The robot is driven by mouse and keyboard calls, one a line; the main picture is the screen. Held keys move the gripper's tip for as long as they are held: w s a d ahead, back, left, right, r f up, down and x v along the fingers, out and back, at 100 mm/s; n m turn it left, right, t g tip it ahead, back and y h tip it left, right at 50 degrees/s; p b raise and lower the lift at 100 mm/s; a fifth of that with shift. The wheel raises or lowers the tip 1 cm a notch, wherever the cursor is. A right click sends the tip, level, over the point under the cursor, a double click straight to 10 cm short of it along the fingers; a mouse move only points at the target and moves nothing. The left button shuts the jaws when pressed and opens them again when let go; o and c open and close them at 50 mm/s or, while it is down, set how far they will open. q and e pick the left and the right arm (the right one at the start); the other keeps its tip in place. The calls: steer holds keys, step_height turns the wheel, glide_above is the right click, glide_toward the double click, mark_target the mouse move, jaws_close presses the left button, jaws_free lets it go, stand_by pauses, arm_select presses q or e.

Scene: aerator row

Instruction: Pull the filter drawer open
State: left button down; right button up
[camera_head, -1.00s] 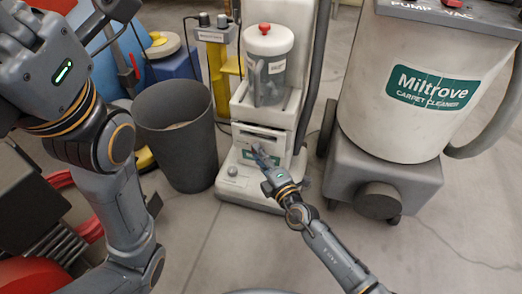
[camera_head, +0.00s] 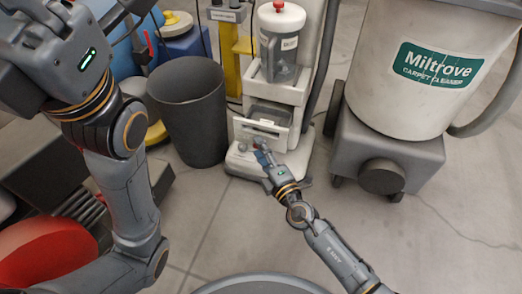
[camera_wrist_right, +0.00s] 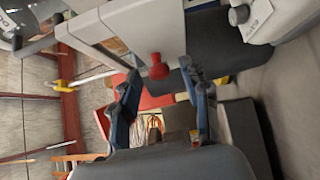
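The filter drawer (camera_head: 262,131) is a pale box low in the front of the white machine. It stands pulled out, and its inside shows from above. In the right wrist view the drawer (camera_wrist_right: 150,22) is at the upper left, with a red knob (camera_wrist_right: 158,67) at its front. My right gripper (camera_head: 259,148) is just in front of the drawer. In the wrist view the right gripper (camera_wrist_right: 160,80) has its blue-grey fingers spread on either side of the knob, with gaps visible. My left arm is at the left, but its gripper is out of view.
A dark bin (camera_head: 190,112) stands left of the white machine (camera_head: 297,88). A large Miltrove carpet cleaner (camera_head: 388,150) stands to the right. A clear jug with a pale lid (camera_head: 280,50) sits above the drawer. Bare floor (camera_head: 430,245) lies in front.

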steer(key=shift+s+d, duration=0.1)
steer(key=v, duration=1.1)
steer(key=shift+s, duration=0.35)
steer(key=shift+d, duration=0.15)
